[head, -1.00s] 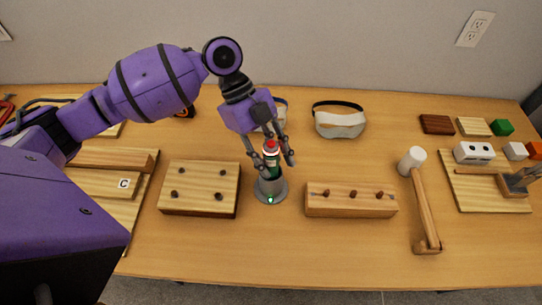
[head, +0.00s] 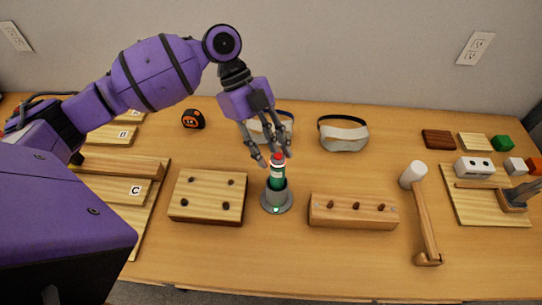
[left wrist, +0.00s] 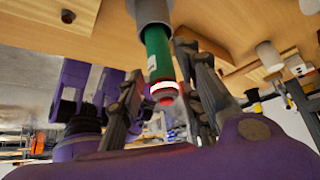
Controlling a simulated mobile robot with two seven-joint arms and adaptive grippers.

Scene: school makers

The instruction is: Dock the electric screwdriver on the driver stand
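The electric screwdriver (head: 277,178), green with a white band and red end, stands upright in the round grey driver stand (head: 276,207). A small green light shows on the front of the stand's base. My left gripper (head: 275,160) is open just above and behind the screwdriver, its fingers spread around the red end. In the left wrist view, the screwdriver (left wrist: 158,55) sits in the grey holder (left wrist: 150,11), between the open fingers (left wrist: 160,95), with gaps visible on both sides. My right gripper is not in view.
A wooden block with dark knobs (head: 207,196) stands left of the stand, and a longer block (head: 352,212) to its right. A mallet (head: 423,215) lies farther right. Goggles (head: 343,134) and a tape measure (head: 193,119) lie behind. The table front is clear.

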